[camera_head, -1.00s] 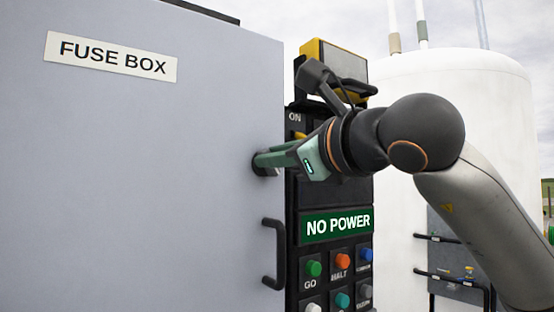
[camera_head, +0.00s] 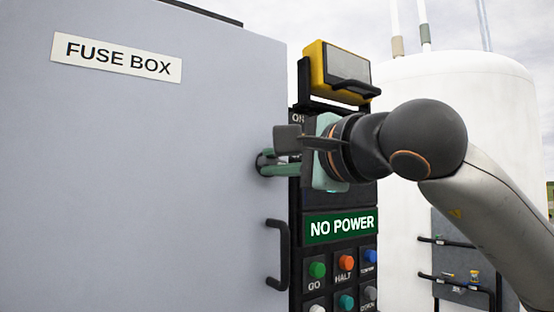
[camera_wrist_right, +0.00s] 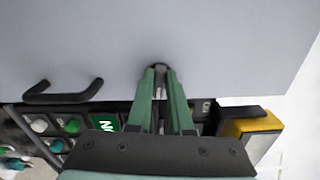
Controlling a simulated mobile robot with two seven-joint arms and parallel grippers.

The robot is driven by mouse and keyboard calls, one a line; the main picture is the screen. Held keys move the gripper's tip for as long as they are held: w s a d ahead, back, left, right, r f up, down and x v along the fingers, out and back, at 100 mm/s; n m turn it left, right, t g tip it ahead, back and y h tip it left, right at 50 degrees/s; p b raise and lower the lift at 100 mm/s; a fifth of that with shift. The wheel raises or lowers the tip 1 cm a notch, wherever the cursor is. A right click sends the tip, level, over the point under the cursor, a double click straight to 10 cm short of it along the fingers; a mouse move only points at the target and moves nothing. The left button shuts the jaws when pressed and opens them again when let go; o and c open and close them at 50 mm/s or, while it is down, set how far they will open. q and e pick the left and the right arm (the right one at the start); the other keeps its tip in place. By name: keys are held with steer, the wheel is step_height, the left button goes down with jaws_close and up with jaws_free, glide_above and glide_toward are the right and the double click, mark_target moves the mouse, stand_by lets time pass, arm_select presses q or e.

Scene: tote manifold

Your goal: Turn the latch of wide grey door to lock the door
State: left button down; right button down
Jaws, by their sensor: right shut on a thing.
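The wide grey door (camera_head: 130,180) with a "FUSE BOX" label fills the left of the head view, lying flat with no gap that I can make out. Its small dark latch (camera_wrist_right: 160,67) sits near the door's right edge, mostly hidden by my fingers. My right gripper (camera_head: 264,163) is shut on the latch, its green fingers on either side of it. In the right wrist view the fingertips (camera_wrist_right: 160,72) meet the latch at the door face. My left gripper is not in view.
A black door handle (camera_head: 278,255) is below the latch. A control panel with a "NO POWER" sign (camera_head: 340,226) and several buttons stands right of the door, under a yellow box (camera_head: 318,66). A white tank (camera_head: 480,110) is behind my arm.

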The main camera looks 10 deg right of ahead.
steer(key=shift+a+n, duration=0.1)
steer(key=shift+n, duration=0.8)
steer(key=c, duration=0.8)
jaws_free()
steer(key=shift+s, duration=0.1)
steer(key=shift+s+d+f, duration=0.1)
steer(key=shift+s+d, duration=0.15)
steer(key=shift+s, duration=0.05)
steer(key=b+v, duration=0.3)
steer(key=v, duration=0.8)
steer(key=shift+s+d, duration=0.1)
steer(key=shift+s, duration=0.2)
